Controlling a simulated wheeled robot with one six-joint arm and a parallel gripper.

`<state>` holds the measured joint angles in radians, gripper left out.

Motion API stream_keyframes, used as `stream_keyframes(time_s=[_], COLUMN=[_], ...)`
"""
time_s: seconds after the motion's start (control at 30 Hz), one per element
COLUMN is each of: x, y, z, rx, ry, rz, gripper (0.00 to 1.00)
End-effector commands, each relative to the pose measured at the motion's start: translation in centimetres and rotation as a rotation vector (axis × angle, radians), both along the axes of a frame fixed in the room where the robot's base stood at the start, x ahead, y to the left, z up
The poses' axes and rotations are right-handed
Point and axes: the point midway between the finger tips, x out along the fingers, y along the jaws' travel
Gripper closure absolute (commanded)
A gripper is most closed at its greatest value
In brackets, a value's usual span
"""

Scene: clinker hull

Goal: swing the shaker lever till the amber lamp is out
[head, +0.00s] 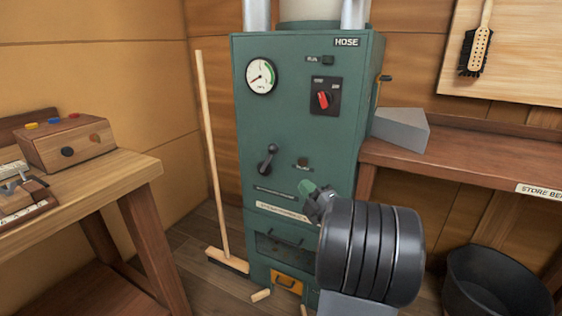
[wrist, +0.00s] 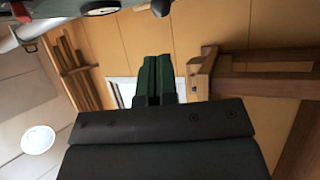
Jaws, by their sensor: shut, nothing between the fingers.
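The green cabinet (head: 300,120) labelled HOSE stands in the middle of the head view. Its black lever (head: 267,160) is on the front panel, tilted, with the ball end low and to the left. A small brownish lamp (head: 303,162) sits right of the lever and looks dull, with no clear glow. My gripper (head: 306,187) is shut and empty, in front of the panel, below and right of the lever and apart from it. In the wrist view, my gripper's green fingers (wrist: 156,76) are together. A dark rounded knob (wrist: 161,7) at the top edge may be the lever's end.
A gauge (head: 261,76) and a red switch (head: 323,99) are higher on the cabinet. A broom (head: 212,150) leans at its left. A wooden table (head: 110,185) stands left, a bench (head: 460,165) right, and a black tub (head: 495,285) lower right.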

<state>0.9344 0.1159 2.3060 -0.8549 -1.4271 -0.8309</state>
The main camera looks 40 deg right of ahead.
Motion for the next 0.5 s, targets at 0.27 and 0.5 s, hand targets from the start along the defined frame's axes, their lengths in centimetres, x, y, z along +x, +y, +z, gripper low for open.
stream_keyframes(time_s=[0.27,0.5], x=[3.8,8.1], y=[0.0,-0.1], z=[1.3,2.7], rx=[-0.008,-0.006], ry=[-0.01,-0.009], rz=[0.008,0.007], gripper=[1.0,1.0])
